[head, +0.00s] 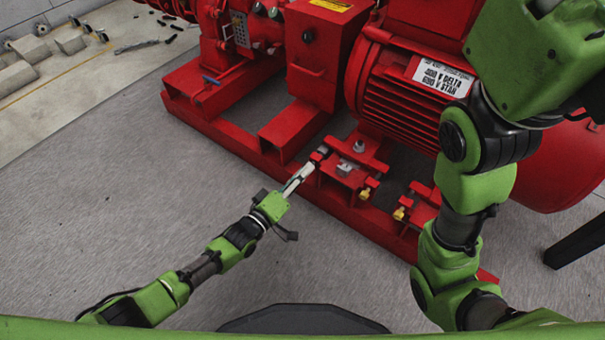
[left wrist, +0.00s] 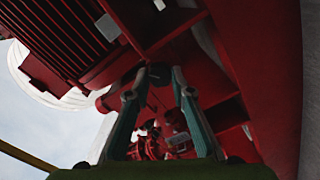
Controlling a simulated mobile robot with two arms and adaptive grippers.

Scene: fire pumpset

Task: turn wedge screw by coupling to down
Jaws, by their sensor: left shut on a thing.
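The red motor mount block (head: 345,178) sits on the red base frame under the motor (head: 400,85). The wedge screw by the coupling (head: 322,150) is at the block's left end, small and mostly hidden by my fingertips. My left gripper (head: 316,160) reaches in from the lower left and is shut on this screw. In the left wrist view, the two fingers of my left gripper (left wrist: 161,74) point up into the dark gap under the red frame; the held part is too dark to make out. My right arm rises on the right; its gripper is out of view.
Brass-ended screws (head: 365,193) stick out at the block's right end, with another (head: 399,213) farther right. A red cabinet (head: 320,50) stands behind the left gripper. The base frame's front rail (head: 235,140) runs diagonally. The grey floor in front is clear.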

